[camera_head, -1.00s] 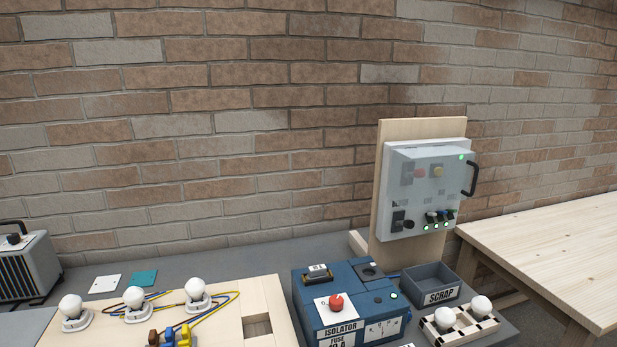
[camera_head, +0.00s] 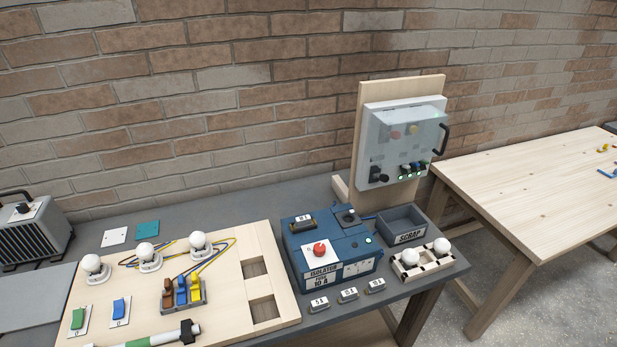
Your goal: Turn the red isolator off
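The red isolator (camera_head: 319,249) is a round red knob on a white plate, on top of a blue box (camera_head: 352,245) labelled "ISOLATOR" and "FUSE 10 A". The box stands on the grey bench, right of the wooden wiring board. The knob's exact setting is too small to read. Neither of my grippers is in view.
The wiring board (camera_head: 270,240) carries bulbs, wires, switches and a green-handled tool (camera_head: 150,339). Small fuses (camera_head: 348,294) lie before the box. A scrap bin (camera_head: 402,224), bulb holder (camera_head: 421,259) and upright grey panel (camera_head: 398,145) stand right and behind. A wooden table (camera_head: 540,185) is farther right.

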